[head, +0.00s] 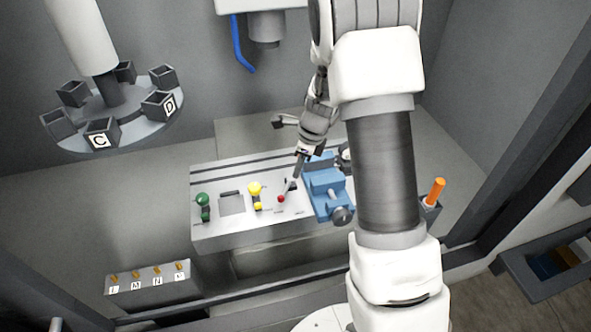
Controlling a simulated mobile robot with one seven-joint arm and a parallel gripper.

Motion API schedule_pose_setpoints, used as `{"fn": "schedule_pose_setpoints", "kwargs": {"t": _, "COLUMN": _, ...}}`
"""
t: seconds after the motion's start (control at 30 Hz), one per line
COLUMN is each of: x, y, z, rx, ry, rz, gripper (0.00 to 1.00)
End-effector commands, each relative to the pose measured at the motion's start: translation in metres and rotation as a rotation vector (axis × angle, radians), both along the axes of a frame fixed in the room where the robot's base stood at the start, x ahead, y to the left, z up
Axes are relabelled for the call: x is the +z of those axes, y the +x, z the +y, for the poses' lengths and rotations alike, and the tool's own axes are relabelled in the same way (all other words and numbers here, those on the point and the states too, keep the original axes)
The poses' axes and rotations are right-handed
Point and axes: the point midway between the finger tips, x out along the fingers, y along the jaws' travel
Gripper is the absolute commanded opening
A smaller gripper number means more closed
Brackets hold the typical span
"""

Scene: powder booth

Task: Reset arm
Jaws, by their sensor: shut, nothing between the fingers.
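My arm reaches from the lower right up over the bench and bends down at the wrist. My gripper (294,178) points down at the grey bench panel (230,238), left of the blue vise-like fixture (325,181). Its fingers are shut and empty. A small red knob (281,198) is just below and left of the fingertips. Whether the fingers touch it or the dark piece beside it cannot be told.
On the panel stand a green-knobbed lever (203,205) and a yellow-knobbed lever (255,190). A carousel (150,135) with lettered cups hangs upper left. A labelled rack (150,284) is lower left. An orange handle (435,191) stands right of my arm. A blue hose (238,45) hangs behind.

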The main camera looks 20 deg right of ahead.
Motion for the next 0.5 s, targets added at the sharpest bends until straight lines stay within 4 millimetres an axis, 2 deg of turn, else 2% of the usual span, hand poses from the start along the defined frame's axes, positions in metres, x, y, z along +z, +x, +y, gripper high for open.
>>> {"fn": "schedule_pose_setpoints", "kwargs": {"t": 0.37, "x": 0.001, "y": 0.000, "z": 0.001, "rx": 0.007, "ry": 0.000, "rz": -0.003, "gripper": 0.00}}
{"fn": "schedule_pose_setpoints", "kwargs": {"t": 0.5, "x": 0.019, "y": -0.005, "z": 0.005, "rx": 0.091, "ry": -0.007, "rz": -0.038, "gripper": 0.00}}
